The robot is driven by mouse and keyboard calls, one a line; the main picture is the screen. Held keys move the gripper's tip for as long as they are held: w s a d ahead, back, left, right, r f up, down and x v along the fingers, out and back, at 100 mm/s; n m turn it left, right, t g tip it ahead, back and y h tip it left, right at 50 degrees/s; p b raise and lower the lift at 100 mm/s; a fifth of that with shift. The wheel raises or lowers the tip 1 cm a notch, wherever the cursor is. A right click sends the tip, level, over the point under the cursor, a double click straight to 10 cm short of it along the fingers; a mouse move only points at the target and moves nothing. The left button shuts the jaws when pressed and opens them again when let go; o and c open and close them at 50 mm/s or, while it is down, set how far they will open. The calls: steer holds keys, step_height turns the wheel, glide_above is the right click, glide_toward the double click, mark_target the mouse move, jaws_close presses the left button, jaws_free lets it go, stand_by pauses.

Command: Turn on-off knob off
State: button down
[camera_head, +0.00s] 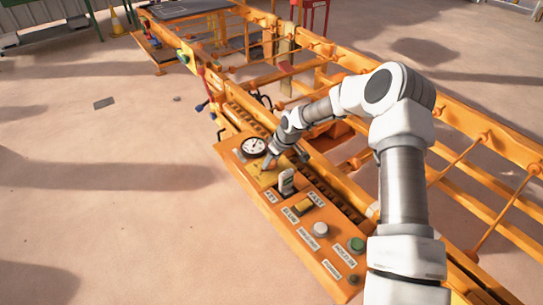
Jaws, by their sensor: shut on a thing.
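The orange control panel (319,251) runs diagonally across the middle of the view. My gripper (267,164) reaches down to the panel's upper part, just below a round white gauge (254,146). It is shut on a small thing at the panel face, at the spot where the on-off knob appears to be. The jaws and wrist mostly hide that thing, so its turned position cannot be read.
Further down are a yellow slow/fast switch (304,205), a white button (320,229) and a green button (356,245). Orange rails lie to the right; open floor lies left.

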steer(key=shift+n+g+y, duration=0.3)
steer(key=shift+n, duration=0.8)
steer(key=shift+c, duration=1.3)
jaws_free()
steer(key=p+v, duration=0.3)
steer(key=v, duration=1.4)
steer(key=shift+r, duration=0.2)
steer(key=shift+w+d, duration=0.1)
steer(key=shift+w, duration=0.05)
